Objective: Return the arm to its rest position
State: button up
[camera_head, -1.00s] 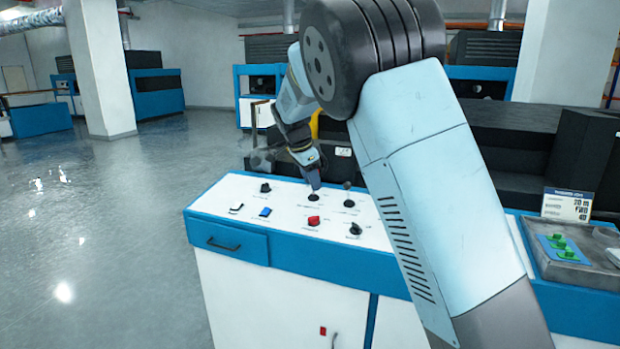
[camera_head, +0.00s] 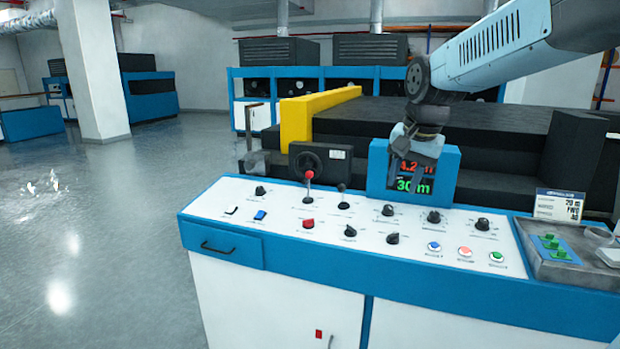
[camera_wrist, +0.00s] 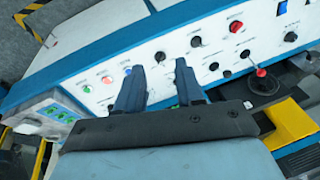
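My gripper (camera_head: 405,178) hangs in front of the digital display (camera_head: 450,178), above the back edge of the control panel (camera_head: 300,250), and hides part of the red and green numbers. In the wrist view the two dark fingers of my gripper (camera_wrist: 158,85) are spread apart with nothing between them, above the panel (camera_wrist: 160,40). My arm comes in from the upper right in the head view. The gripper appears clear of the knobs and levers.
A yellow machine guard (camera_head: 310,115) lies behind. A grey tray (camera_head: 575,258) with green pieces is at the right. Open floor (camera_head: 90,240) lies left.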

jog(key=s+d+f+n+t, duration=0.1)
jog(key=s+d+n, duration=0.1)
jog(key=s, duration=0.7)
jog(key=s+d+f+n+t, duration=0.1)
jog(key=s+f+n, duration=0.1)
jog(key=s, duration=0.8)
jog(key=shift+d+n+h, duration=0.4)
jog(key=shift+n, duration=0.5)
jog(key=shift+o, duration=0.4)
